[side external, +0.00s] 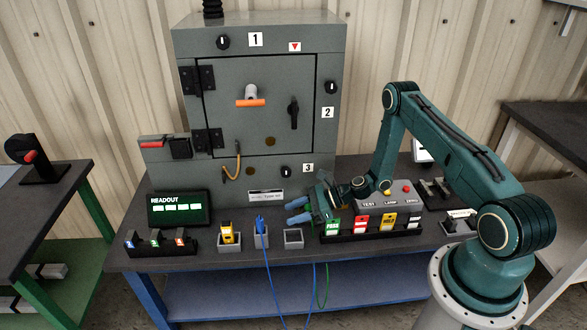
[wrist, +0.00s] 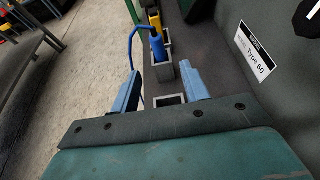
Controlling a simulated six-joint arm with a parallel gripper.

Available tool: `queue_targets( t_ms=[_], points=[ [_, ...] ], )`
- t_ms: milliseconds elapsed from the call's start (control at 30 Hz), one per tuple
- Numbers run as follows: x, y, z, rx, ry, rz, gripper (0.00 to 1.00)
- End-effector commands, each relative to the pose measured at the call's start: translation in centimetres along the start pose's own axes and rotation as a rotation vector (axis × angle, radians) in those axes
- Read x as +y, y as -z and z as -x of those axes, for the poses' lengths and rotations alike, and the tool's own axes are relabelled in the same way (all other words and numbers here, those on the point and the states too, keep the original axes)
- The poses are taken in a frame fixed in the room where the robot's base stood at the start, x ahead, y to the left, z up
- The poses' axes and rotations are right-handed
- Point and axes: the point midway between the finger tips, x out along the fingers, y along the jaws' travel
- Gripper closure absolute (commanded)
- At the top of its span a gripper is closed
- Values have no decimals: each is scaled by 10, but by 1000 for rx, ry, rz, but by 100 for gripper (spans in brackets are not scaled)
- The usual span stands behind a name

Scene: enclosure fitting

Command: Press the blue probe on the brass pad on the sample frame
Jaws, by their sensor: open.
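The blue probe (side external: 260,225) stands upright in a small grey holder (side external: 261,241) at the bench front, its blue cable hanging down. In the wrist view the blue probe (wrist: 157,46) stands ahead of the fingertips. My gripper (side external: 298,210) is open and empty, with pale blue fingers pointing left, to the right of the probe and apart from it. In the wrist view my gripper (wrist: 160,75) has an empty holder (wrist: 170,100) showing between its fingers. Round brass-coloured spots show on the grey cabinet door (side external: 270,141) and below it. I cannot tell which part is the sample frame.
A yellow probe (side external: 227,232) stands in a holder left of the blue one. The empty holder (side external: 293,238) is at right, beside a rack of coloured tags (side external: 361,223). The grey cabinet (side external: 183,60) stands behind. A readout (side external: 178,207) and another tag rack (side external: 160,246) are at left.

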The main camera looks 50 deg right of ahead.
Motion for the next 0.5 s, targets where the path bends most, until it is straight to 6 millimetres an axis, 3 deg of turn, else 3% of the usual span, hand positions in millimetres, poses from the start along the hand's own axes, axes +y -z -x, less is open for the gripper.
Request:
queue_targets(
  t_ms=[500],
  points=[
    [1, 0, -68, 0, -2, 3, 55]
  ],
)
